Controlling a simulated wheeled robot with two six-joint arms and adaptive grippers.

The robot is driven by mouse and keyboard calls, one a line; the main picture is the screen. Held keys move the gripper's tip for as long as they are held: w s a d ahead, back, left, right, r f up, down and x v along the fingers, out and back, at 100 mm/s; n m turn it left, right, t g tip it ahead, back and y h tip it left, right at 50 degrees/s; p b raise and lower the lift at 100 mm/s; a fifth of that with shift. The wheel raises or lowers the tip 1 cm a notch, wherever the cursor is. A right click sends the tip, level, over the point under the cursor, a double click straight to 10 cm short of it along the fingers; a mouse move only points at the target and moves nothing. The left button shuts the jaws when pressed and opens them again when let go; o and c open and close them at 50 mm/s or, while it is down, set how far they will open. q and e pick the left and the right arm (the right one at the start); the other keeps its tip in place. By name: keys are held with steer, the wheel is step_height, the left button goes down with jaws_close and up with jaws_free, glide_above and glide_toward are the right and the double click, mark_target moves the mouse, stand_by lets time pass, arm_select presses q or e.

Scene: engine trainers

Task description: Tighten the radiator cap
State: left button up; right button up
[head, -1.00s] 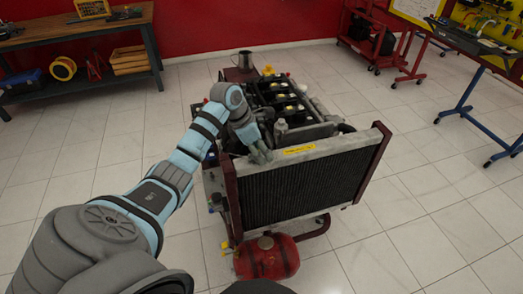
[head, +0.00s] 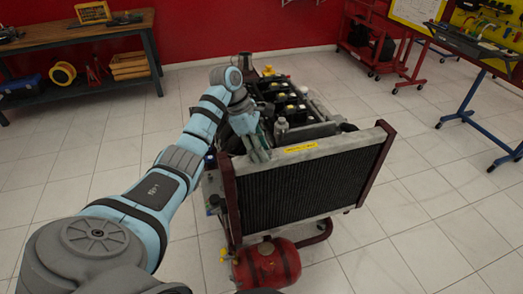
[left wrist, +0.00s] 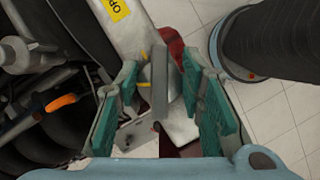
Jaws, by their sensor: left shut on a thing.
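The radiator (head: 305,190) stands upright at the front of the engine trainer, its top tank carrying a yellow label. The radiator cap (left wrist: 160,85) is a small grey round piece with a raised bar, at the end of the top tank in the left wrist view; yellow bits show beside it. My left gripper (left wrist: 160,70) has teal-padded fingers on both sides of the cap and is shut on it. In the head view my left gripper (head: 260,150) is at the radiator's top left corner and hides the cap. My right gripper is not in view.
The engine (head: 285,105) lies right behind the radiator, with hoses close to my fingers. A red tank (head: 268,264) sits low in front. A workbench (head: 80,45) stands at the back left, a blue-legged table (head: 470,100) at the right. The tiled floor around the trainer is clear.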

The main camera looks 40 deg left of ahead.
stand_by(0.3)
arm_select(q)
steer(key=o, duration=1.2)
steer(key=shift+c, duration=0.2)
steer(key=shift+a+r, duration=0.15)
steer(key=shift+r, duration=0.15)
steer(key=shift+s+a+r, duration=0.3)
steer(key=shift+a+r, duration=0.2)
steer(key=shift+r, duration=0.05)
steer(key=shift+s+a+r, duration=0.25)
steer(key=shift+a+r, duration=0.25)
steer(key=shift+r, duration=0.05)
steer(key=s+a, duration=0.4)
steer(key=a, duration=0.5)
steer(key=shift+s+a, duration=0.2)
steer(key=shift+a, duration=0.1)
